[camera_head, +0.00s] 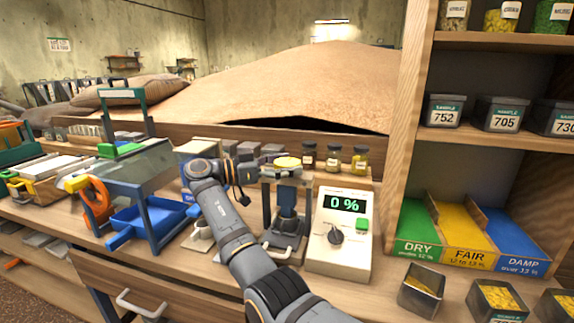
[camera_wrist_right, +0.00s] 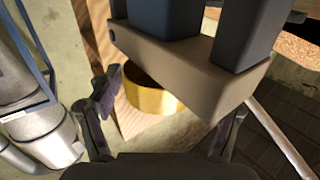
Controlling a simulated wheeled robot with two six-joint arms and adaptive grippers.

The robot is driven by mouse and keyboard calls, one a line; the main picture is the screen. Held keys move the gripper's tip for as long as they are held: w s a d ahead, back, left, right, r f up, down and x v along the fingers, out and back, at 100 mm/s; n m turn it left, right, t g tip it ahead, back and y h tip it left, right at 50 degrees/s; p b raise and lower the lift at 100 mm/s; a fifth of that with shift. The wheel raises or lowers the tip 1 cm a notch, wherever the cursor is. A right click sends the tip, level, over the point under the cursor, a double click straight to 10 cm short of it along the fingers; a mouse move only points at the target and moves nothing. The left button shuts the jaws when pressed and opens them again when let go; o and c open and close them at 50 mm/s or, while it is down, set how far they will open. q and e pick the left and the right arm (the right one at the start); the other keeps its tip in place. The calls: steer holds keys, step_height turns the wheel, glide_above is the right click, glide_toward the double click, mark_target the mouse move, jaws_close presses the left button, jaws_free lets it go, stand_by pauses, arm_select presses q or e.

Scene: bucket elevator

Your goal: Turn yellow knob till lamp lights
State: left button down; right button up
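The yellow knob (camera_head: 288,162) is a flat round cap on top of a dark grey upright device (camera_head: 287,205) on the bench. It also shows in the right wrist view as a gold cylinder (camera_wrist_right: 150,97), partly hidden by a beige block. My right gripper (camera_head: 247,168) is just left of the knob in the head view. In the wrist view its fingers (camera_wrist_right: 175,95) are spread, with the knob between their lines and a gap at the left finger. I cannot tell how deep they reach. No lamp is plainly lit on the device. My left gripper is not in view.
A white meter (camera_head: 318,258) reading 0 % with a black dial and a green square stands right of the device. Small jars (camera_head: 333,158) stand behind. A blue tray (camera_head: 150,222) lies left. A wooden shelf (camera_head: 412,100) rises at right.

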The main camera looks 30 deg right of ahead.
mark_target(287, 161)
steer(key=shift+r, duration=0.1)
step_height(287, 161, up, 10)
steer(key=shift+f, duration=0.1)
stand_by(0.5)
